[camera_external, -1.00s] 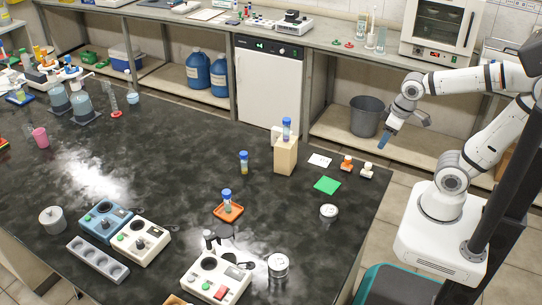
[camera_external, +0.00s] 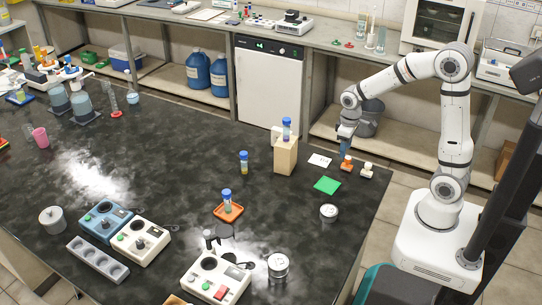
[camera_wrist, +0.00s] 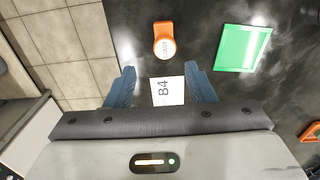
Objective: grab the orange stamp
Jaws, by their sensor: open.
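The orange stamp (camera_external: 346,163) stands on the black table near its far right edge. My gripper (camera_external: 346,138) is above the table's far right part, behind and above the stamp in the external view. In the wrist view, my gripper's (camera_wrist: 162,88) two blue fingers are wide apart with nothing held.
A green square (camera_external: 327,185) lies in front, and also shows in the wrist view (camera_wrist: 243,48). A wooden block (camera_external: 285,156) with a blue-capped vial stands left. Tiled floor (camera_wrist: 60,45) lies beyond the table edge.

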